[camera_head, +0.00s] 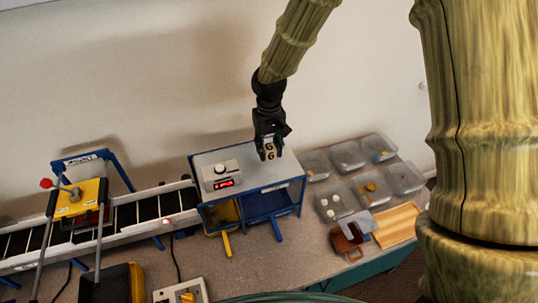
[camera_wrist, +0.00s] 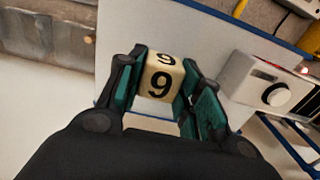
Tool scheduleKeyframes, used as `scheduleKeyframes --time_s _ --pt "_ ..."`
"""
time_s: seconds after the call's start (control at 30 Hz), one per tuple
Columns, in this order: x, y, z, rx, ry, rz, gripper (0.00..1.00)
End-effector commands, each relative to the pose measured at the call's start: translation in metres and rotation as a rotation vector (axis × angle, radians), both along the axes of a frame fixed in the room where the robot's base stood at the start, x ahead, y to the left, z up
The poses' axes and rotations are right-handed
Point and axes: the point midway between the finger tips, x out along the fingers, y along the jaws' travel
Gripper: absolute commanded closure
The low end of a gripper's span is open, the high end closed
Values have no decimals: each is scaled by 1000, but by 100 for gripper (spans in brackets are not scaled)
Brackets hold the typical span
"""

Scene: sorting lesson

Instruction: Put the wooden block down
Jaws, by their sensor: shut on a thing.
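The wooden block (camera_head: 269,147) is a pale cube with black digits. It also shows in the wrist view (camera_wrist: 161,80), where a 9 marks each of two visible faces. My gripper (camera_head: 270,140) is shut on it, with one finger against each side. In the head view the gripper and block appear over the right part of the grey-topped, blue-framed stand (camera_head: 250,172). The wrist view shows the stand's pale top (camera_wrist: 200,45) behind the block. I cannot tell how high the block is above that top.
A white control box (camera_head: 221,175) with a knob and red display sits on the stand. A conveyor (camera_head: 150,210) runs left, with a yellow press (camera_head: 82,198) over it. Several clear bins (camera_head: 333,205), a brown container (camera_head: 346,242) and a wooden tray (camera_head: 398,222) stand at right.

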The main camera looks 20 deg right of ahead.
Motion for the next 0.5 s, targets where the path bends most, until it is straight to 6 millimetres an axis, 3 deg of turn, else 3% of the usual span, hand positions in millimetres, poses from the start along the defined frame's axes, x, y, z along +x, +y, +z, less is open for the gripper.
scheduleKeyframes --time_s 0.5 --pt "-1 0 -40 0 1 -1 85"
